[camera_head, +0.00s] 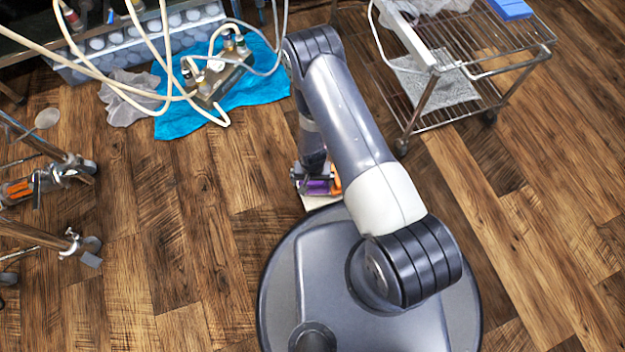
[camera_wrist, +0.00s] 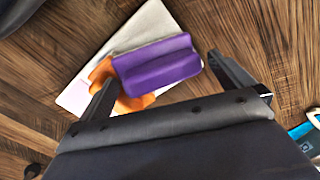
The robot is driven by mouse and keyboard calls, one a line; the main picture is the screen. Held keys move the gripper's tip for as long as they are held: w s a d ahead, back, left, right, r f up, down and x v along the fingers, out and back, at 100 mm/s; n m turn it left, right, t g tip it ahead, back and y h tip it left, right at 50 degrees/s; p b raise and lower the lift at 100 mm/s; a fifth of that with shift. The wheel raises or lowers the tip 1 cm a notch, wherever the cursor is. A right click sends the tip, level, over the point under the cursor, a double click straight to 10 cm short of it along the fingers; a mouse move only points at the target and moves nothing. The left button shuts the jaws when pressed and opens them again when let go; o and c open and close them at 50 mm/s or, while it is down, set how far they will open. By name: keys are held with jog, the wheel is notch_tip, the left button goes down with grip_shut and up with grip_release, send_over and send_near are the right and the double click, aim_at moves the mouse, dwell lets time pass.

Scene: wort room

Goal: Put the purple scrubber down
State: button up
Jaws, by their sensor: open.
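The purple scrubber (camera_wrist: 157,66) is a small block in the wrist view. It lies on an orange item (camera_wrist: 106,72) and a pale flat sheet (camera_wrist: 146,25) on the wooden floor. My gripper (camera_wrist: 163,78) is open, with one black finger on each side of the scrubber; a gap shows at the right finger. In the head view, the scrubber (camera_head: 318,187) shows small beside my gripper (camera_head: 316,180), just in front of my base. My arm hides part of it there. I cannot tell whether the scrubber touches the sheet directly.
A wire trolley (camera_head: 470,50) stands at the upper right. A blue cloth (camera_head: 265,85) with a hose manifold (camera_head: 222,80) lies at the upper left, with hoses looping above. Metal stand legs (camera_head: 45,240) are at the left edge. The floor between is clear.

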aim_at(312, 182)
jog(key=shift+r, duration=0.1)
jog(key=shift+r+p, duration=0.6)
jog(key=shift+p, duration=0.15)
notch_tip(312, 182, up, 12)
jog(key=p, duration=0.4)
jog(key=shift+f, duration=0.2)
jog(key=shift+f, duration=0.1)
notch_tip(312, 182, down, 13)
jog(key=b, duration=0.5)
jog(key=shift+b, duration=0.35)
jog(key=shift+r+p, duration=0.5)
jog(key=shift+p, duration=0.05)
jog(key=shift+f, duration=0.1)
